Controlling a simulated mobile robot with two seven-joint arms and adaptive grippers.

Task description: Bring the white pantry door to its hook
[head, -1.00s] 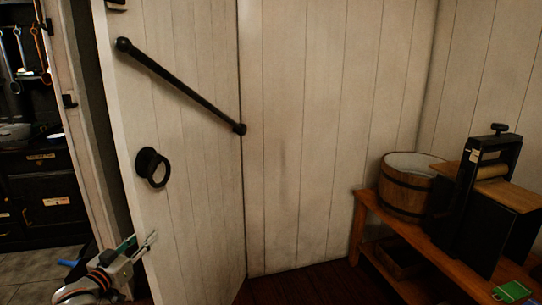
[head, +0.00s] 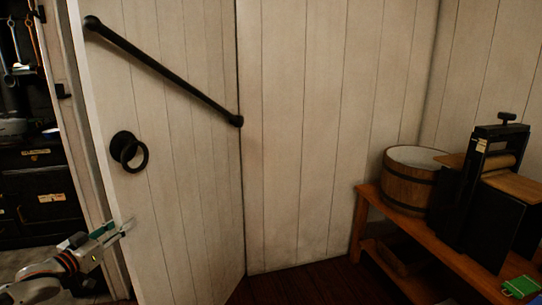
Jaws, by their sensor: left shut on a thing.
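The white pantry door (head: 185,190) is a plank door filling the left of the head view. It has a black diagonal bar (head: 165,72) and a black ring handle (head: 128,150) on its face. My left gripper (head: 118,232) is at the door's free left edge, below the ring handle. It is shut on that edge, with a fingertip showing against the front face. The far side of the edge is hidden. I cannot make out the door's hook. My right gripper is not in view.
A wooden bench (head: 365,208) on the right carries a wooden tub (head: 408,192) and a black roller press (head: 480,215). A white plank wall (head: 300,130) stands behind. Dark drawers (head: 38,200) show through the opening at left. Dark floor (head: 300,287) is clear before the wall.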

